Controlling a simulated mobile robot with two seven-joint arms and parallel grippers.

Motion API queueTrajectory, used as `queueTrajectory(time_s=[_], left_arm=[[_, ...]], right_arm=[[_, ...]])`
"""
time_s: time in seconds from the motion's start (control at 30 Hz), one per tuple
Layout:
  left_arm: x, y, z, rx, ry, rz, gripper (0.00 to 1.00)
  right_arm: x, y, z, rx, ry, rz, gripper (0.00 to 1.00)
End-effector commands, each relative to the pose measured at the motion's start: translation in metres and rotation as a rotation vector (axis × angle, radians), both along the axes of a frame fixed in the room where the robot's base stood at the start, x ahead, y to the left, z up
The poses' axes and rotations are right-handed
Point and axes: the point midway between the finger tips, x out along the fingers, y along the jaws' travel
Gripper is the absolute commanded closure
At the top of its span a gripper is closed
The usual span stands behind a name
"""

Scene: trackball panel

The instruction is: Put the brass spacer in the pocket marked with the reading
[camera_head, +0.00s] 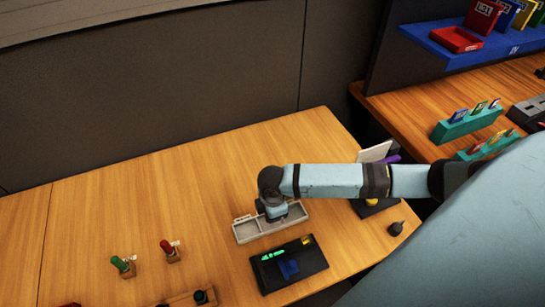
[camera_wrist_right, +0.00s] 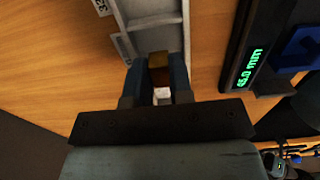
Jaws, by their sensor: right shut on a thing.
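My right gripper (camera_wrist_right: 160,78) is shut on the brass spacer (camera_wrist_right: 158,66), which shows between its fingers in the right wrist view. In the head view, the right gripper (camera_head: 274,213) is over the grey pocketed tray (camera_head: 248,238), and the spacer is hidden there. The tray (camera_wrist_right: 186,40) also shows in the wrist view, with the spacer at its near end; I cannot tell whether they touch. One tray label (camera_wrist_right: 101,6) seems to read 32; the other is too tilted to read. The black panel (camera_head: 262,278) has a green readout (camera_wrist_right: 250,68) that seems to read 45.0 mm.
A green-handled tool (camera_head: 121,263) and a red-handled tool (camera_head: 167,247) stand at the left. A dark pointed object (camera_head: 396,229) is at the right. The table behind the tray is clear.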

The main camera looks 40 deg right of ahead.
Motion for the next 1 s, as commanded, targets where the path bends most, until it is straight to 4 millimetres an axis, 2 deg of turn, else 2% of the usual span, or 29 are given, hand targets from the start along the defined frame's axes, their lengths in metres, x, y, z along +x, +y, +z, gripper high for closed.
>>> queueTrajectory(time_s=[0.13, 0.5, 0.53, 0.57, 0.87, 1.0], left_arm=[[0.0, 0.0, 0.001, -0.001, -0.001, -0.001, 0.57], [0.0, -0.002, 0.002, -0.002, -0.002, -0.002, 0.57], [0.0, -0.002, 0.002, -0.002, -0.002, -0.002, 0.57], [0.0, -0.002, 0.002, -0.002, -0.002, -0.002, 0.57], [0.0, -0.002, 0.002, -0.002, -0.002, -0.002, 0.57], [0.0, -0.002, 0.002, -0.002, -0.002, -0.002, 0.57]], right_arm=[[0.0, 0.001, -0.02, 0.0, 0.002, -0.001, 1.0], [0.0, 0.0, -0.025, 0.0, 0.001, 0.0, 1.0], [0.0, 0.0, -0.026, 0.0, 0.001, 0.0, 0.78], [0.0, 0.0, -0.025, 0.0, 0.0, 0.0, 0.71], [0.0, 0.0, -0.024, 0.0, 0.0, 0.0, 0.69], [0.001, 0.001, -0.012, 0.002, -0.003, 0.0, 0.69]])
